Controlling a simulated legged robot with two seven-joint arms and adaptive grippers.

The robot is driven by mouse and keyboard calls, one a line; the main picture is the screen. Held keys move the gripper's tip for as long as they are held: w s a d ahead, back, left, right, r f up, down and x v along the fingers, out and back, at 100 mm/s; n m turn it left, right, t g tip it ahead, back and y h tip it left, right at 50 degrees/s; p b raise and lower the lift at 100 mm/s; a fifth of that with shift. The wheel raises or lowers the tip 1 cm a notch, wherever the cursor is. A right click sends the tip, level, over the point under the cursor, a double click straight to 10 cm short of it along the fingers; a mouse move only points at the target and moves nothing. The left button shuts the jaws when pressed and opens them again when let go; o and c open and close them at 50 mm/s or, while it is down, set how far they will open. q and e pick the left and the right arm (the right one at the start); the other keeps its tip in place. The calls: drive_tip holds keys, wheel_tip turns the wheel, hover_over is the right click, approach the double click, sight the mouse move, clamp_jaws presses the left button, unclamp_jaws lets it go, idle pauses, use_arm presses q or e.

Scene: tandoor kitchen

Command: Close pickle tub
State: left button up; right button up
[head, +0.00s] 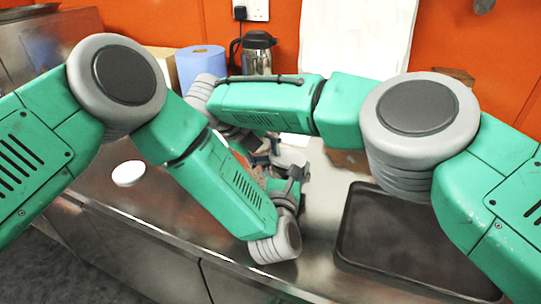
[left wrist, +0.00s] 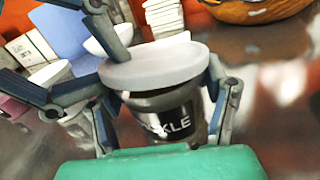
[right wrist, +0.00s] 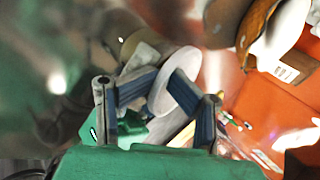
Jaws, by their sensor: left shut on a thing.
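The pickle tub (left wrist: 168,112) is a dark round tub with a white "PICKLE" label in the left wrist view. A pale grey-white lid (left wrist: 155,66) covers its top; I cannot tell whether it is fully seated. My left gripper (left wrist: 165,115) is shut around the tub's sides, one finger on each side. My right gripper (right wrist: 168,92) has its blue-grey fingers on both faces of the lid's edge (right wrist: 181,93) in the right wrist view. One right finger also shows over the lid in the left wrist view. In the head view my arms hide most of the tub.
A white disc (head: 128,172) lies on the steel counter at left. A dark tray (head: 400,240) sits at right. A blue paper roll (head: 200,64) and a steel flask (head: 257,52) stand at the back. My arms cross closely over the middle.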

use_arm(q)
drive_tip(key=shift+d+r, duration=0.45)
drive_tip(key=shift+d, duration=0.05)
drive_tip(key=o, duration=1.8)
drive_tip(key=shift+w, duration=0.1)
drive_tip(key=shift+c, duration=0.2)
drive_tip(key=shift+w+a, duration=0.1)
drive_tip(key=s, duration=0.5)
drive_tip(key=s+f, duration=0.1)
drive_tip(key=s, duration=0.1)
drive_tip(key=shift+s+a, duration=0.25)
drive_tip(key=shift+a, duration=0.15)
drive_tip(key=shift+s+a+f, duration=0.1)
drive_tip(key=shift+s+a, duration=0.05)
drive_tip(key=shift+s, duration=0.3)
